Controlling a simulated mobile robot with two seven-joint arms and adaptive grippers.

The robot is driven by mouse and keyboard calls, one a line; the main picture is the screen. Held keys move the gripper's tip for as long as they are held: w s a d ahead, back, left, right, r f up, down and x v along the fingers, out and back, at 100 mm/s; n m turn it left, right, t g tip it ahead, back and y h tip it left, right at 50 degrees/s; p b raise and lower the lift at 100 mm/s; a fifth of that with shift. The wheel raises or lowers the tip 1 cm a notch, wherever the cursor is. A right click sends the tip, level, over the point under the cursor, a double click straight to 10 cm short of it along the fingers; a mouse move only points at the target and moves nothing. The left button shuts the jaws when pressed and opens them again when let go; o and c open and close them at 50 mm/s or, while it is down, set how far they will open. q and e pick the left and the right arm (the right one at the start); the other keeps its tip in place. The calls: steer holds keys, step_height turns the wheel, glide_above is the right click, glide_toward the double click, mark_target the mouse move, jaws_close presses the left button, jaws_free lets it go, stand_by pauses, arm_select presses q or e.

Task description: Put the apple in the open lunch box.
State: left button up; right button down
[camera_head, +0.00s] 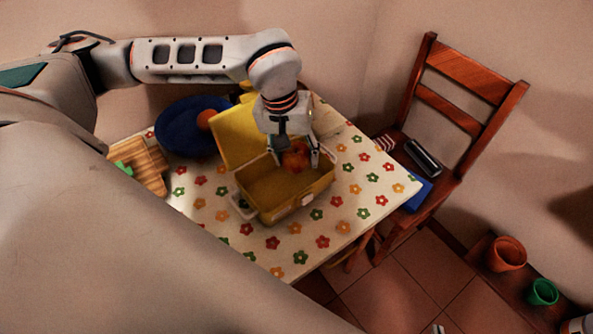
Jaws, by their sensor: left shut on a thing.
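The apple (296,160) is red-orange and sits between the fingers of my left gripper (295,158). My left gripper is shut on it and points down over the right back part of the open lunch box. The lunch box (285,206) is yellow, with its lid (237,135) raised at the back left. I cannot tell whether the apple touches the inside of the box. My right gripper is not in view.
A blue plate (178,134) with an orange round thing (206,119) lies at the back left. A wooden board (142,163) is at the table's left. The flowered table (345,212) is clear in front and right. A wooden chair (468,65) stands at the right.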

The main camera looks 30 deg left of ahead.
mark_target(290, 151)
arm_select(q)
steer(key=shift+f+b, duration=0.3)
steer(key=shift+f, duration=2.55)
steer(key=shift+f, duration=0.15)
steer(key=o, duration=1.2)
steer(key=r, duration=0.3)
steer(key=s+r+p, duration=0.1)
steer(key=r, duration=0.3)
steer(key=a+r, duration=0.1)
steer(key=r, duration=0.3)
steer(key=shift+s+r, duration=0.1)
steer(key=shift+s, duration=0.15)
steer(key=shift+s+r+p, duration=0.1)
steer(key=shift+r+p, duration=0.2)
steer(key=shift+r, duration=0.2)
